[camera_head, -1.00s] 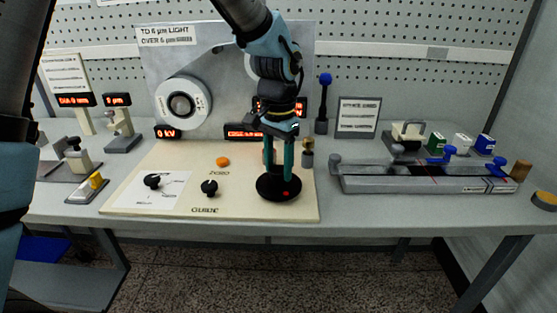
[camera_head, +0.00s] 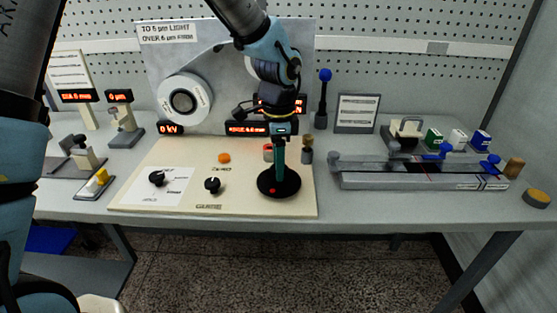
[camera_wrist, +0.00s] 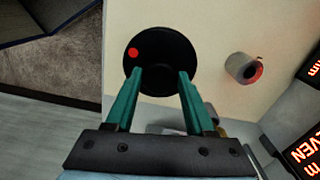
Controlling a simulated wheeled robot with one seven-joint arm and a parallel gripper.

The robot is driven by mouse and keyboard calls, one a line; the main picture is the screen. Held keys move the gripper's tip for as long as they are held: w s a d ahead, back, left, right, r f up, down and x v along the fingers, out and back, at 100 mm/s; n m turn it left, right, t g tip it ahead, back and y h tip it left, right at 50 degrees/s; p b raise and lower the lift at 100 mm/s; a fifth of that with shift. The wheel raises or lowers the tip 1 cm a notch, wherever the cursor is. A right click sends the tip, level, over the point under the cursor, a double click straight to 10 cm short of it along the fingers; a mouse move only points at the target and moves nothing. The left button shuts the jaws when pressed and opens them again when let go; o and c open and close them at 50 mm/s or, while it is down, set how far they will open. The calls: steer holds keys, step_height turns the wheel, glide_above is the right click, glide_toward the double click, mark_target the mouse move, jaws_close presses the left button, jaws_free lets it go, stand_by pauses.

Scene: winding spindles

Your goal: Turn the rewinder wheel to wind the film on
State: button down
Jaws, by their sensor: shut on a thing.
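The rewinder wheel (camera_head: 291,187) is a black disc with a red dot, lying flat on the front right of the cream panel. It also shows in the wrist view (camera_wrist: 163,45), with its red dot (camera_wrist: 133,52) near the rim at upper left. My gripper (camera_head: 279,168) points down over it, and in the wrist view (camera_wrist: 160,72) its two green fingers reach onto the disc from both sides of its middle. It is shut on the wheel; the exact contact is hard to see. A white reel (camera_head: 165,98) hangs on the upright grey plate; another is mostly hidden behind my arm.
Two black knobs (camera_head: 212,186) and an orange button (camera_head: 224,158) stand left on the cream panel (camera_head: 240,197). A small post (camera_head: 307,150) stands close behind the wheel. A long metal fixture (camera_head: 420,181) lies to the right. Red displays (camera_head: 171,128) line the back.

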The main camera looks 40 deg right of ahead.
stand_by(0.3)
steer(key=shift+c, duration=1.3)
jaws_free()
step_height(320, 180, up, 11)
steer(key=b, duration=0.1)
steer(key=shift+b, duration=0.35)
steer(key=shift+f, duration=0.1)
